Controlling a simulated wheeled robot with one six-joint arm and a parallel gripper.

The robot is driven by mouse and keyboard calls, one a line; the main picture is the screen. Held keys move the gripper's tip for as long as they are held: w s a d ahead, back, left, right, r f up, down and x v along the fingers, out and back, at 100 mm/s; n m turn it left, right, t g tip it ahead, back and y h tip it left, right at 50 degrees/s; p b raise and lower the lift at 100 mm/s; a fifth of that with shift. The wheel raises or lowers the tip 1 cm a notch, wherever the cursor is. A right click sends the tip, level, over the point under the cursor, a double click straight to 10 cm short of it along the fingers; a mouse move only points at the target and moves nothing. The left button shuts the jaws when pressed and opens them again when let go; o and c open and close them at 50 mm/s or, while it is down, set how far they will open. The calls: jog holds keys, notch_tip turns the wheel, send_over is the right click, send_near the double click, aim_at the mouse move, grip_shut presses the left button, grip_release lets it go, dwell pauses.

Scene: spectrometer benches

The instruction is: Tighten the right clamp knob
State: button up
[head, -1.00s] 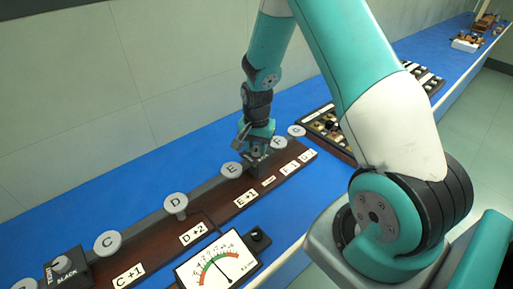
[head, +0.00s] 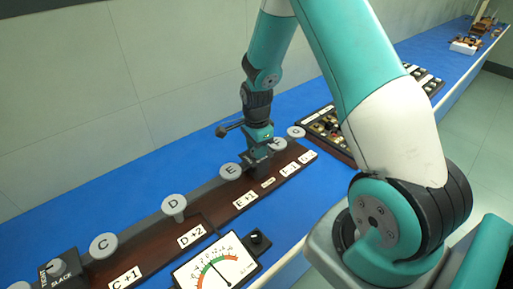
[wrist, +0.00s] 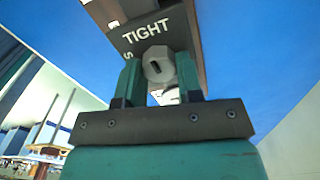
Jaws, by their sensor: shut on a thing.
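The right clamp knob (wrist: 158,66) is a grey faceted knob with a dark slot. In the wrist view it sits between the two teal fingers of my gripper (wrist: 159,80), which are shut on it. The dark clamp block (wrist: 152,32) behind it carries the word TIGHT; a second word is mostly hidden by a finger. In the head view my gripper (head: 259,155) points down at the right part of the long dark board (head: 150,252), between the discs E and F. There the knob is hidden by the gripper.
Grey discs lettered C (head: 104,246), D (head: 173,203), E (head: 231,171) and G (head: 296,132) stand along the board. Another clamp block (head: 62,271) is at the left end. A dial meter (head: 217,262) stands in front. A parts tray (head: 327,128) lies behind on the blue bench.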

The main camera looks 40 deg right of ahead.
dwell(0.3)
jog(key=o, duration=0.9)
jog(key=shift+r, duration=0.1)
notch_tip(320, 180, up, 17)
jog(key=shift+r+b, duration=0.15)
jog(key=shift+b, duration=1)
jog(key=s+a+r+n+y, duration=0.1)
jog(key=s+a+n, duration=0.6)
jog(key=n, duration=0.2)
jog(key=s+a+r+n+y, duration=0.1)
jog(key=s+a+r+n, duration=0.1)
jog(key=s+a+n, duration=0.5)
jog(key=s+a+r+n+y, duration=0.1)
jog(key=s+a+n+y, duration=0.1)
jog(key=s+a+n, duration=0.6)
jog(key=shift+s+a+r+n, duration=0.1)
jog(key=shift+a+r+n, duration=0.1)
jog(key=shift+n, duration=0.55)
jog(key=shift+a+r+n, duration=0.1)
jog(key=shift+a+n, duration=0.05)
jog(key=shift+n, duration=0.6)
